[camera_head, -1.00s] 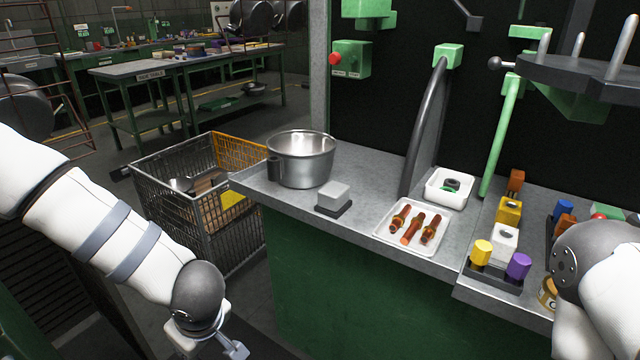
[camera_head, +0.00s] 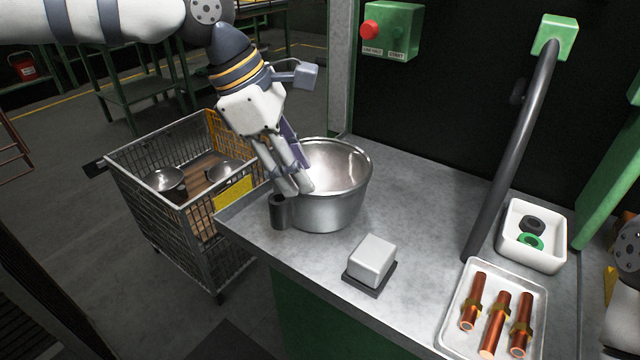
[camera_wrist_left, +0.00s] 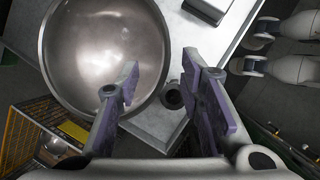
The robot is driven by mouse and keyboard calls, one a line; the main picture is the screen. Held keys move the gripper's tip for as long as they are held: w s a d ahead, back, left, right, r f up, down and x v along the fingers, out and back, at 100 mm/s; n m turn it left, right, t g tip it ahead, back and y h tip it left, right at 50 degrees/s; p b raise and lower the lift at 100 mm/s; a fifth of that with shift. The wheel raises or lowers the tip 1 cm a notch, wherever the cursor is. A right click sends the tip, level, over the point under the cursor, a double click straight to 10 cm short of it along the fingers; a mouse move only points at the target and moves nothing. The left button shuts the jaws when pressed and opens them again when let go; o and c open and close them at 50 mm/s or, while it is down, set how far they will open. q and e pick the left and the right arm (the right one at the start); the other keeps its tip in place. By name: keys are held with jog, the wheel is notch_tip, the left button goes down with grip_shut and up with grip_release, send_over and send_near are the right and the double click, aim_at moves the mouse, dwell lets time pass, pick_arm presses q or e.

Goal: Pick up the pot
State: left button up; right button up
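The pot (camera_head: 335,207) is a round, open metal vessel standing upright at the left end of the metal counter. Its short dark handle (camera_head: 280,212) points toward the front left. My left gripper (camera_head: 298,188) points down at the pot's left rim, just above the handle. In the left wrist view, the fingers of my left gripper (camera_wrist_left: 161,65) are spread apart. The pot's rim and the handle (camera_wrist_left: 173,97) show between them, and one finger overlaps the pot's bowl (camera_wrist_left: 95,45). I cannot tell whether a finger touches the pot.
A grey block (camera_head: 372,258) on a dark base stands in front of the pot. A tray (camera_head: 452,318) with copper parts and a white bin (camera_head: 533,250) are to the right. A wire cart (camera_head: 190,235) holding pans stands left of the counter (camera_head: 415,185).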

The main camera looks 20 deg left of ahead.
pick_arm(q)
send_over(313, 228)
notch_tip(313, 228, down, 6)
jog(key=shift+d+f, duration=0.1)
jog(key=shift+f, duration=0.15)
grip_shut()
jog(key=shift+r, duration=0.1)
